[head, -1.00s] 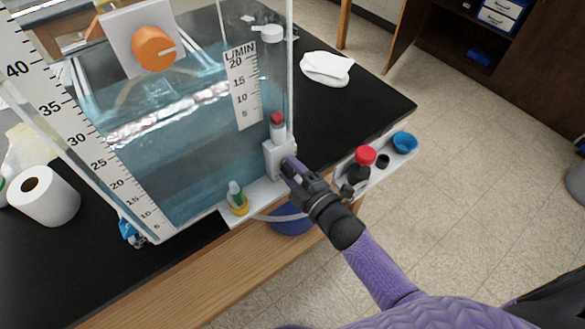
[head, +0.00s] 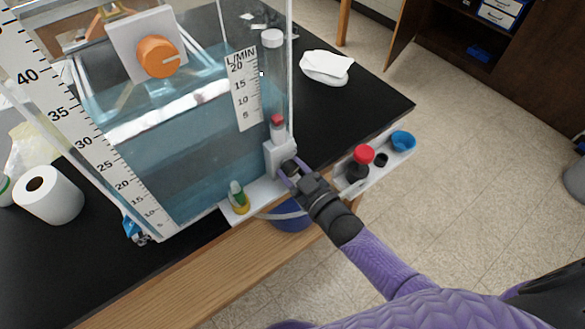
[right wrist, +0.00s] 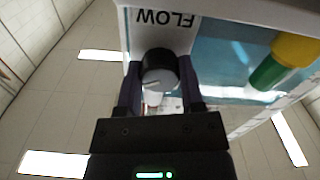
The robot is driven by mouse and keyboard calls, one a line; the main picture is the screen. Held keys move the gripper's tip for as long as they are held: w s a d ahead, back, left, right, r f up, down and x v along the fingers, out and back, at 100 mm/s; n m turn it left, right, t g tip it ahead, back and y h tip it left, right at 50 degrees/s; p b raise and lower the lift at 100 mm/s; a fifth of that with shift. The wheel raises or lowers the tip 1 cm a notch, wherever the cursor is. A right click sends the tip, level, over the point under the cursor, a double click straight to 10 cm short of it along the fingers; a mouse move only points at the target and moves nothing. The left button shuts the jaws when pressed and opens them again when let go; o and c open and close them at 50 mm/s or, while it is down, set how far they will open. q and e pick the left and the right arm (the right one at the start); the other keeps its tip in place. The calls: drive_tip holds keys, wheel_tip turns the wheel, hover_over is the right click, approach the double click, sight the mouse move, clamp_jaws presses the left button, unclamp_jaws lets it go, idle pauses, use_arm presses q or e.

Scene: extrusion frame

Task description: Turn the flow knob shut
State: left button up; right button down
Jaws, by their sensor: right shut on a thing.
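The flow knob (right wrist: 158,72) is a dark round knob with a light pointer, under an upside-down FLOW label (right wrist: 167,18) in the right wrist view. My right gripper (right wrist: 160,92) has its two fingers on either side of the knob, shut on it. In the head view my right gripper (head: 290,170) is at the front of the white block (head: 279,155) at the tank's corner and hides the knob. A clear tube (head: 272,75) with an L/MIN scale (head: 243,90) stands above the block. My left gripper is out of view.
The water tank (head: 190,150) has an orange knob (head: 157,57) on a white plate. A green and yellow fitting (head: 238,197) sits left of the gripper. A white tray (head: 375,175) with a red-capped bottle and blue cup is to the right. A paper roll (head: 48,195) stands left.

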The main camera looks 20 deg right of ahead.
drive_tip(key=m, duration=0.4)
drive_tip(key=shift+f, duration=0.1)
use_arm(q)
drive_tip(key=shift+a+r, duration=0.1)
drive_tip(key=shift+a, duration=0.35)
use_arm(e)
drive_tip(key=shift+m, duration=0.5)
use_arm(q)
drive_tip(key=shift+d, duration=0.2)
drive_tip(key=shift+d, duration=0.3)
use_arm(e)
drive_tip(key=shift+m, duration=0.3)
drive_tip(key=shift+c, duration=1.1)
unclamp_jaws()
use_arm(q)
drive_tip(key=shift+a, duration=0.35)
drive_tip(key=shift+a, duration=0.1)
